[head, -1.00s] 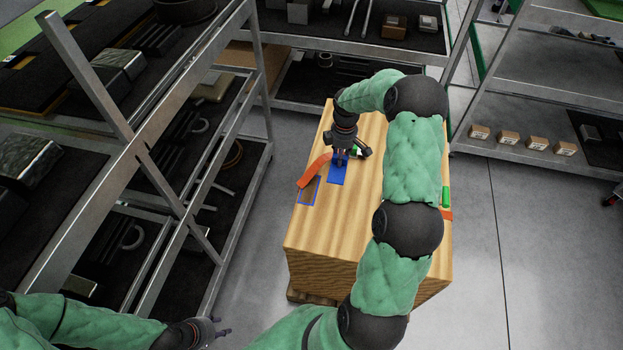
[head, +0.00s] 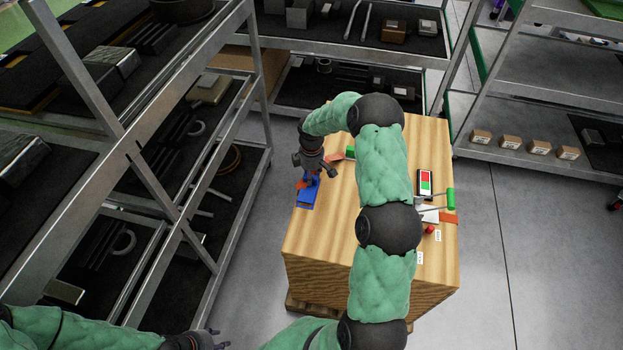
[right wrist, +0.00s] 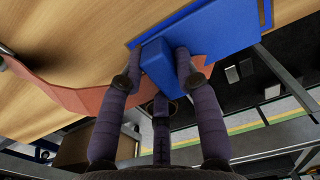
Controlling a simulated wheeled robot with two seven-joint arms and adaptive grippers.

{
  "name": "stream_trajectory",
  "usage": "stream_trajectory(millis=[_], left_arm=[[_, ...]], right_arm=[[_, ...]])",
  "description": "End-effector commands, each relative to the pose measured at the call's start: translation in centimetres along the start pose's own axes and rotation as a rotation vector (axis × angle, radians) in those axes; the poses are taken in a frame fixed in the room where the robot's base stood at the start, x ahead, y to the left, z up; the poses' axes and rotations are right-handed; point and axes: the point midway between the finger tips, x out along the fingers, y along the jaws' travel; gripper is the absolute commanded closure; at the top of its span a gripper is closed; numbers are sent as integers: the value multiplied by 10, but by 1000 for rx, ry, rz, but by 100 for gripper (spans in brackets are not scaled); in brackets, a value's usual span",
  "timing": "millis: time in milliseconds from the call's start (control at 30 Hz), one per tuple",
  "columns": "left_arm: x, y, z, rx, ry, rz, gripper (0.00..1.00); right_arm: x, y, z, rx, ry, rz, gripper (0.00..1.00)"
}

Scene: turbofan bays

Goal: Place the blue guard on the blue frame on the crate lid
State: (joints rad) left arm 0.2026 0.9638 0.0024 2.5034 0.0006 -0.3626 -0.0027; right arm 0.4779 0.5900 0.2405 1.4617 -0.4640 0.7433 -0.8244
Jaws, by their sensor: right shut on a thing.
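The blue guard (head: 306,201) is a flat blue plate with a raised block-shaped grip. It is over the left edge of the wooden crate lid (head: 338,225). My right gripper (head: 311,178) is shut on the grip; in the right wrist view the dark fingers close around the grip (right wrist: 158,62) and the plate (right wrist: 215,30) extends beyond it. The guard covers the spot of the blue frame, which is mostly hidden; a thin blue edge (right wrist: 266,12) shows beside the plate. I cannot tell whether the plate touches the lid. My left gripper (head: 217,339) is low at left, empty, fingers apart.
An orange strap (right wrist: 75,98) lies on the lid close to my right fingers. A red-and-green device (head: 425,184), a green handle (head: 451,199) and white tags are at the lid's right side. A metal shelf rack (head: 200,215) stands close on the left.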

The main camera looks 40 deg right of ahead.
Motion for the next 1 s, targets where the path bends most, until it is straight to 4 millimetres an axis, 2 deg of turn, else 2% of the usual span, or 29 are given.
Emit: stream_trajectory(millis=[33, 400, 433, 500, 833, 1000], left_arm=[[4, -2, 0, 0, 0, 0, 60], [4, -1, 0, 0, 0, 0, 60], [4, -1, 0, 0, 0, 0, 60], [4, -1, 0, 0, 0, 0, 60], [3, -1, 0, 0, 0, 0, 60], [-3, 1, 0, 0, 0, 0, 60]], right_arm=[[6, 0, 0, 0, 0, 0, 99], [8, 0, 0, 0, 0, 1, 99], [8, 0, 0, 0, 0, 1, 62], [7, 0, 0, 0, 0, 1, 44], [6, 0, 0, 0, 0, 1, 44], [-8, 1, 0, 1, 2, 3, 44]])
